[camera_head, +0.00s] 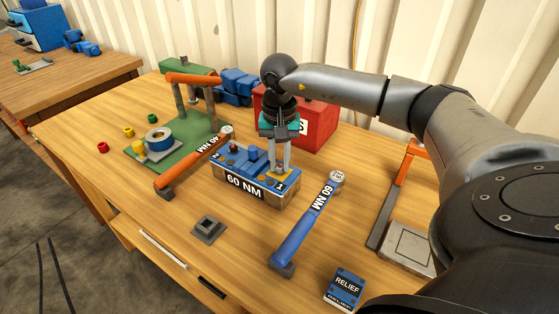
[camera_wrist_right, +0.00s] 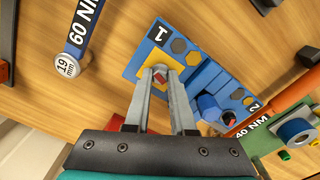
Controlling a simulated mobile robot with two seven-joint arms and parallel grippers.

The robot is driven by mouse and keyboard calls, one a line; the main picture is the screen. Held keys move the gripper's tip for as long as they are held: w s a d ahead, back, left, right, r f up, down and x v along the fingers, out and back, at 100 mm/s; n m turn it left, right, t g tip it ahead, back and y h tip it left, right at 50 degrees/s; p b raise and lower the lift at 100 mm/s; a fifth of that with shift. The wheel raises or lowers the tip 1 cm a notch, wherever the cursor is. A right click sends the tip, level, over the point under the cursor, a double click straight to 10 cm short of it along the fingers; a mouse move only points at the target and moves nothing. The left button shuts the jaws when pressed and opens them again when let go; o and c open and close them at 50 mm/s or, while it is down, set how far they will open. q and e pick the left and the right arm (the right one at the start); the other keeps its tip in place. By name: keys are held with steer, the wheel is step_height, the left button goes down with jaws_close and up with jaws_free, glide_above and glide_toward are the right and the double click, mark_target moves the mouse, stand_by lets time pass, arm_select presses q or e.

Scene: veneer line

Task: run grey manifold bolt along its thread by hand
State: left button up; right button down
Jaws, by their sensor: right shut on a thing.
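The blue-topped manifold block (camera_head: 240,182), labelled 60 NM, stands on the wooden table; its top also shows in the right wrist view (camera_wrist_right: 142,62). My right gripper (camera_head: 281,172) points down at the block's right end, over a yellow patch. In the right wrist view its fingertips (camera_wrist_right: 160,75) are shut on a small bolt head (camera_wrist_right: 160,78), which looks reddish between the fingers. The bolt's thread is hidden, and I cannot tell how deep it sits. My left gripper is not in view.
A blue 60 NM wrench (camera_head: 306,224) lies right of the block, an orange 40 NM wrench (camera_head: 190,162) to its left. A red box (camera_head: 315,126) stands behind. A dark square piece (camera_head: 208,228) and the RELIEF box (camera_head: 345,287) lie in front.

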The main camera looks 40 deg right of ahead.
mark_target(279, 168)
stand_by(0.3)
steer(key=c, duration=0.8)
jaws_free()
steer(key=shift+o, duration=0.2)
step_height(279, 168, up, 15)
steer(key=p, duration=0.2)
steer(key=shift+r, duration=0.15)
